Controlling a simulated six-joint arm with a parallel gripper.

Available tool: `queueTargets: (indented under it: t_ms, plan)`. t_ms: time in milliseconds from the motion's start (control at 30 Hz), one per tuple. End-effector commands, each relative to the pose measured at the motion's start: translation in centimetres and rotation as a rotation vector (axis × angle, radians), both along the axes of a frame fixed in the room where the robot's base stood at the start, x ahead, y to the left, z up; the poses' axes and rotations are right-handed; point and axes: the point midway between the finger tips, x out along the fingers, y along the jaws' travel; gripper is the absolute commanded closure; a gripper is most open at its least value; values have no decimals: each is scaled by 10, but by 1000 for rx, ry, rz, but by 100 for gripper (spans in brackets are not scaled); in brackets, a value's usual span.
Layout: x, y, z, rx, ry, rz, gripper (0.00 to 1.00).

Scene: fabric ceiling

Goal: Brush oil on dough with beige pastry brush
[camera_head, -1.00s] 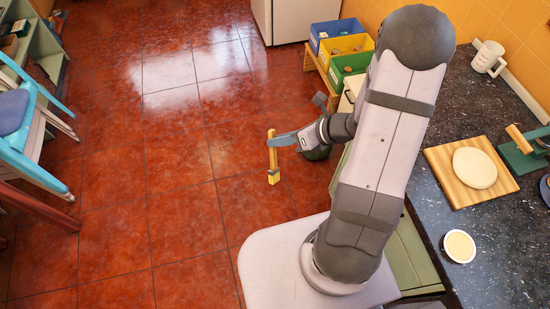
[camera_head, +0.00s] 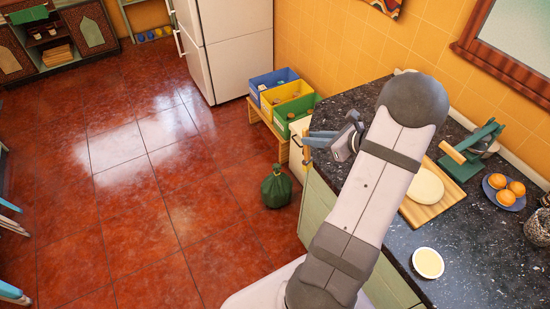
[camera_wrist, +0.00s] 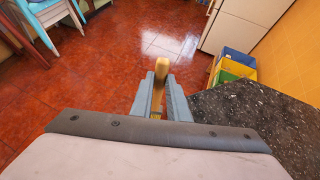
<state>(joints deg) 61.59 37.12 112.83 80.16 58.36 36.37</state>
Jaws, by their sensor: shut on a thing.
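My gripper (camera_head: 322,138) is shut on the pastry brush (camera_head: 306,147), held up at the left edge of the counter, clear of the dough. The brush's beige wooden handle also shows between the fingers in the wrist view (camera_wrist: 161,70); its bristles are hidden there. The round pale dough (camera_head: 428,184) lies on a striped wooden board (camera_head: 417,215), partly hidden behind my arm. A small white bowl of pale yellow oil (camera_head: 428,262) stands on the dark counter in front of the board.
A green press with a wooden handle (camera_head: 470,145) stands behind the board. A blue plate of orange fruit (camera_head: 503,191) and a glass jar (camera_head: 538,228) stand at right.

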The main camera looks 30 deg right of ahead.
Motion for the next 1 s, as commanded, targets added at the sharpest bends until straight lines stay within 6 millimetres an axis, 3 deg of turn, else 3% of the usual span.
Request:
queueTargets:
  t_ms: [33, 200, 367, 500, 800, 1000]
  plan:
    - [-9, -25, 1, -18, -17, -27, 100]
    - [-41, -92, 13, -75, -74, -90, 100]
    - [-83, -148, 24, -130, -122, -147, 100]
    - [-128, -191, 34, -182, -162, -196, 100]
    - [-219, -247, 50, -280, -231, -278, 100]
    - [-253, -261, 56, -317, -255, -306, 100]
